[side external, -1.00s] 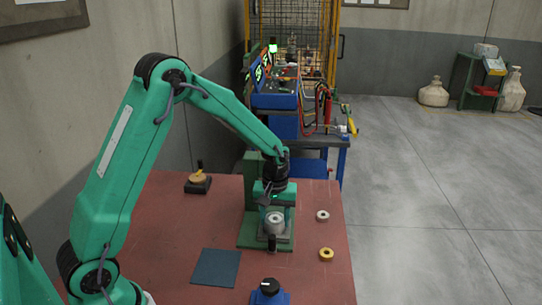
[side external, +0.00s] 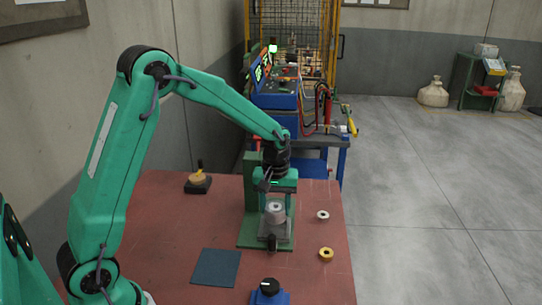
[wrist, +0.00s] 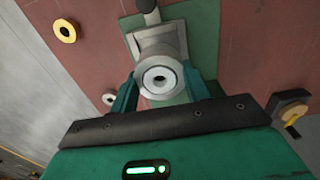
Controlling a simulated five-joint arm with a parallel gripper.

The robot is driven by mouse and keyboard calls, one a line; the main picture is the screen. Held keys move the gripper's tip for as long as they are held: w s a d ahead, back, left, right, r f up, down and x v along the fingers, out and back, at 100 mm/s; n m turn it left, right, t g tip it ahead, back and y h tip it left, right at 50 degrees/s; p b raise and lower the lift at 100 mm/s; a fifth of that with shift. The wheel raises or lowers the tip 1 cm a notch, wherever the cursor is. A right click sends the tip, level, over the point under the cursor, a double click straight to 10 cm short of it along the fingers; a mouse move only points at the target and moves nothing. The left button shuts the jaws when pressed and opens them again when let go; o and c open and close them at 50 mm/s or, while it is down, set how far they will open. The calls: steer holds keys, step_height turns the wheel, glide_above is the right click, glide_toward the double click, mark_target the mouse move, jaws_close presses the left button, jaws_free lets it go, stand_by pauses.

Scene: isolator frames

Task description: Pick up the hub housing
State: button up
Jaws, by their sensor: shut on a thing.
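The hub housing (side external: 275,213) is a pale grey cylinder with a bore through its top. It hangs between the fingers of my gripper (side external: 274,204), above a grey fixture block (side external: 276,236) on a green base plate (side external: 249,241). In the wrist view the housing (wrist: 151,66) shows its round bore toward the camera, with a green finger of my gripper (wrist: 160,85) on either side. My gripper is shut on it. The fixture (wrist: 133,42) is partly hidden behind the housing there.
A white ring (side external: 323,215) and a yellow ring (side external: 326,254) lie right of the fixture. A dark blue mat (side external: 217,267) lies at front left, and a blue device with a black knob (side external: 268,293) stands in front. A dark block with a tan disc (side external: 198,184) sits at back left.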

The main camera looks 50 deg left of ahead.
steer(key=s+d+r, duration=0.5)
steer(key=d+r, duration=0.1)
steer(key=d, duration=0.4)
steer(key=shift+d+r, duration=0.15)
steer(key=shift+r, duration=0.2)
steer(key=shift+s, duration=0.1)
steer(key=s+a+f, duration=0.1)
steer(key=s, duration=1.4)
steer(key=shift+s+a+f, duration=0.25)
steer(key=shift+a+f, duration=0.05)
steer(key=w+a+f, duration=0.1)
steer(key=a+f, duration=0.1)
steer(key=a, duration=0.1)
steer(key=w+a+f, duration=0.1)
steer(key=a+f, duration=0.1)
steer(key=a, duration=0.2)
steer(key=w+a+f, duration=0.1)
steer(key=a+f, duration=0.2)
steer(key=a, duration=0.1)
steer(key=shift+w, duration=0.4)
